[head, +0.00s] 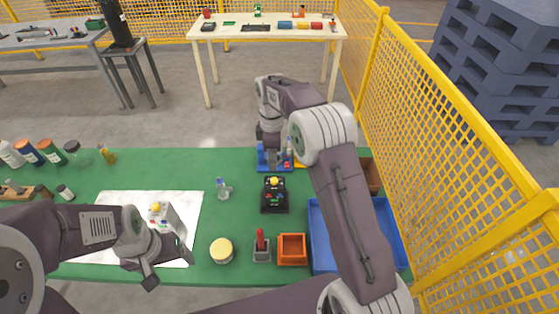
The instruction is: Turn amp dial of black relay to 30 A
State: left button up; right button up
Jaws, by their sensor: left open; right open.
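The black relay (275,196) stands on the green table, right of the middle, with a yellow dial (274,182) on top and small coloured parts on its face. The dial's setting is too small to read. A light grey relay (168,217) with a yellow top stands on a white sheet at the left. My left gripper (169,268) is open and empty near the sheet's front edge, in front of the grey relay. My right gripper (282,160) is open beyond the black relay, near a blue fixture (264,158); its fingertips are partly hidden.
On the green table (150,161) stand a small clear bottle (222,188), a round yellow-topped tin (221,250), a red-handled lever box (261,246), an orange bin (292,249) and a blue tray (318,238). A yellow fence (440,130) borders the right.

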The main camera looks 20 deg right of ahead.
aim_at(274, 180)
jog(key=shift+s+f, duration=0.15)
jog(key=shift+s, duration=1.05)
jog(key=f, duration=0.2)
jog(key=w+f, duration=0.1)
jog(key=f, duration=0.4)
jog(key=shift+w, duration=0.15)
jog(key=shift+f+p, duration=0.3)
jog(key=shift+s+f, duration=0.15)
jog(key=shift+s, duration=0.15)
jog(key=shift+w+f, duration=0.1)
jog(key=shift+w, duration=0.05)
jog(key=shift+c, duration=0.9)
jog(key=c, duration=0.5)
grip_shut()
pick_arm(q)
jog(key=shift+s+r, duration=0.75)
jog(key=shift+r, duration=0.05)
